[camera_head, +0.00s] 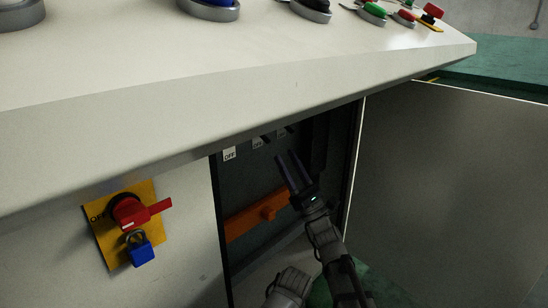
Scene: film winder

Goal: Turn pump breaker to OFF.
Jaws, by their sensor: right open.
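The pump breaker cannot be singled out, because no pump label is readable. A row of small dark breaker switches (269,138) sits high in the open cabinet (250,185), partly in shadow under the console edge. White OFF tags (230,154) show beside them. My right gripper (289,159) is inside the cabinet opening, pointing up, with its fingertips just below the row. It is open, with nothing visible between its fingers. I cannot tell whether it touches a switch. My left gripper is not in view.
An orange bar (256,215) crosses the cabinet lower down, left of my right gripper. The open door (450,190) stands on the right. The console overhang (280,110) is close above. A red rotary handle (132,211) with a blue padlock (140,250) is on the left panel.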

